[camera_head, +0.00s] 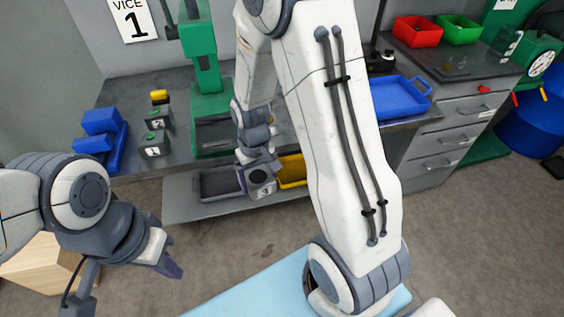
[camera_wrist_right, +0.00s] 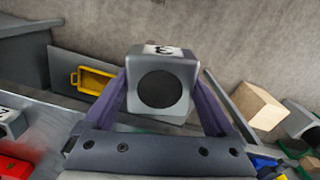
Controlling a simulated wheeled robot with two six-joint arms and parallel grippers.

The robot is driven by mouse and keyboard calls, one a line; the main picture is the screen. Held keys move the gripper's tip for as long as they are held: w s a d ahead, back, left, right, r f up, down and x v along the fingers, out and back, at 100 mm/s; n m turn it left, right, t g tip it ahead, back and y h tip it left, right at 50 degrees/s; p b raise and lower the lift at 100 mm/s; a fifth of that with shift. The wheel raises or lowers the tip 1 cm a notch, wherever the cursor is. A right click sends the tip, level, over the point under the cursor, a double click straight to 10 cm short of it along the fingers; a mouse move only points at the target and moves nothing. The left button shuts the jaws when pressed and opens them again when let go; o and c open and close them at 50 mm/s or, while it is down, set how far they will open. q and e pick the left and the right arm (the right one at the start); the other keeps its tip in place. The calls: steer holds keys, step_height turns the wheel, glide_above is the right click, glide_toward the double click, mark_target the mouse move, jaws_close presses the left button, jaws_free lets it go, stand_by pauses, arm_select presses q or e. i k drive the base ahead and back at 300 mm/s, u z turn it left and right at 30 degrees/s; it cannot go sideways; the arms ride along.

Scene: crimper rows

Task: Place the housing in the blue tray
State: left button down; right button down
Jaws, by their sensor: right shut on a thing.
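The housing (camera_head: 262,182) is a grey block with a dark round opening and a label with a "3". My right gripper (camera_head: 258,163) is shut on it and holds it in the air in front of the bench. In the right wrist view the housing (camera_wrist_right: 160,88) sits between the two purple fingers of the gripper (camera_wrist_right: 161,98). The blue tray (camera_head: 397,97) lies on the bench at the right, partly hidden behind my right arm. My left gripper (camera_head: 170,264) is at the lower left, away from these things; its jaw opening is unclear.
Two small labelled grey-green blocks (camera_head: 154,146) and blue bins (camera_head: 100,121) stand on the left bench beside a green machine (camera_head: 206,75). A lower shelf holds a grey bin (camera_head: 219,184) and a yellow bin (camera_head: 293,171). Red (camera_head: 417,31) and green (camera_head: 459,30) bins stand behind the tray.

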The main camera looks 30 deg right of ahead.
mark_target(382, 100)
steer(key=u, duration=0.2)
steer(key=k, duration=0.1)
steer(key=u, duration=2.8)
steer(key=k, duration=2.35)
steer(key=z, duration=2.35)
steer(key=i, duration=0.5)
steer(key=z, duration=0.1)
